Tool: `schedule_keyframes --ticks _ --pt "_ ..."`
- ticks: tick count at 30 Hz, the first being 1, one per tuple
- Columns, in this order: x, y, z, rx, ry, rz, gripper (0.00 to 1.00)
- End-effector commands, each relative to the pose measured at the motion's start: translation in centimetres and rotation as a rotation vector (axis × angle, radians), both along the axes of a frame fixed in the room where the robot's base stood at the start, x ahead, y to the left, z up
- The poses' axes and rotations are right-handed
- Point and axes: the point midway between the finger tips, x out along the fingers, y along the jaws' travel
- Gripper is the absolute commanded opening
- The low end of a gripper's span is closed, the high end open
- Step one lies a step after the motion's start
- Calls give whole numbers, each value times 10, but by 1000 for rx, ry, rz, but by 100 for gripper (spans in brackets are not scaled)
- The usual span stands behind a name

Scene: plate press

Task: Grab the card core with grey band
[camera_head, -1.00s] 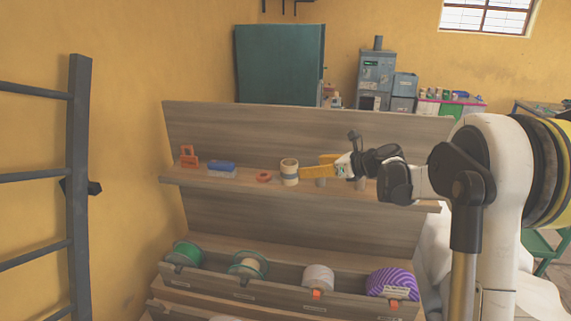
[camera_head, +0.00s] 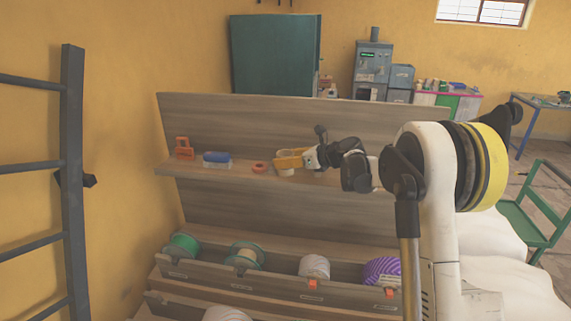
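The card core (camera_head: 286,172) stands upright on the upper wooden shelf, a pale cylinder in the head view. My gripper (camera_head: 288,158) reaches in from the right at the core's upper part. Its yellow fingers look spread on the near and far sides of the core. The near finger covers the core's middle, so the grey band is hidden now. Whether the fingers touch the core cannot be told.
Left of the core on the shelf (camera_head: 205,172) are an orange ring (camera_head: 259,167), a blue-topped block (camera_head: 216,158) and an orange clamp-like tool (camera_head: 184,147). Several spools, including a purple one (camera_head: 380,270), sit in the bin below. A ladder (camera_head: 73,190) stands left.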

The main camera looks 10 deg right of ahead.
Motion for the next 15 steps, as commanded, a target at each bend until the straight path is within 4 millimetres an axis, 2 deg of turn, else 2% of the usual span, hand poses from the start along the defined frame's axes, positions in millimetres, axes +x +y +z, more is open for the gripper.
schedule_keyframes --ticks 1,3,15 --pt "0 0 0 0 0 0 41" --pt "0 0 0 0 0 0 20" --pt "0 0 5 -1 0 1 20"
